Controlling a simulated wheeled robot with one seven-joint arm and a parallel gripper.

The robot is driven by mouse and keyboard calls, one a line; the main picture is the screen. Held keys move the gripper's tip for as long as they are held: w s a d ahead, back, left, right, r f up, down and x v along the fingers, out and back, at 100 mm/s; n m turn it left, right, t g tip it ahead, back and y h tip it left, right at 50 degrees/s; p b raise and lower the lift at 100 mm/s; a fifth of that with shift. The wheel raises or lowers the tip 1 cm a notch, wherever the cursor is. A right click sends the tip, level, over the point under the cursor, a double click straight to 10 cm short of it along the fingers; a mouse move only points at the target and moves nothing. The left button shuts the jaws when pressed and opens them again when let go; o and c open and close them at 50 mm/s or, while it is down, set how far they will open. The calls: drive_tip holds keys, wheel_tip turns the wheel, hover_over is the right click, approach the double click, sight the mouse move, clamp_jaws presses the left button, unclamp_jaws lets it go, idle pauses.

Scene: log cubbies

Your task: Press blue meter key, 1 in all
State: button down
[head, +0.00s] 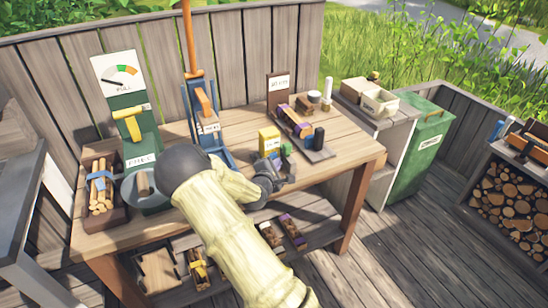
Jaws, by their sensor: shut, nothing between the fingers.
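My gripper (281,170) is shut and empty, at the end of my pale arm, over the middle front of the workbench. Just behind it stands a small yellow box (268,139) with a pale label, which may be the meter. A small green piece (286,149) and a dark bluish-purple piece show between the box and my fingers. They are too small to tell whether either is the blue key, and my gripper hides part of this spot. I cannot tell whether my fingers touch anything.
On the wooden workbench (345,150) stand a green gauge stand (136,135) and a blue press (213,150) to the left. A dark tray (318,154) with blocks is to the right. A shelf below holds several small boxes. A green bin (418,150) stands beyond the right end.

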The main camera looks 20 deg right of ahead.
drive_tip(key=shift+w, duration=0.15)
drive_tip(key=shift+w, duration=0.3)
drive_tip(key=shift+w+p, duration=0.3)
drive_tip(key=shift+w, duration=0.3)
idle(1.0)
drive_tip(key=shift+w+a+r, duration=0.1)
drive_tip(key=shift+w+r, duration=0.1)
idle(0.8)
drive_tip(key=shift+s, duration=0.15)
drive_tip(key=shift+s+f, duration=0.25)
drive_tip(key=shift+s, duration=0.7)
drive_tip(key=shift+s+p, duration=0.1)
drive_tip(key=shift+p, duration=0.2)
drive_tip(key=shift+s+d+p, duration=0.2)
drive_tip(key=shift+s+p, duration=0.2)
drive_tip(key=shift+s, duration=2)
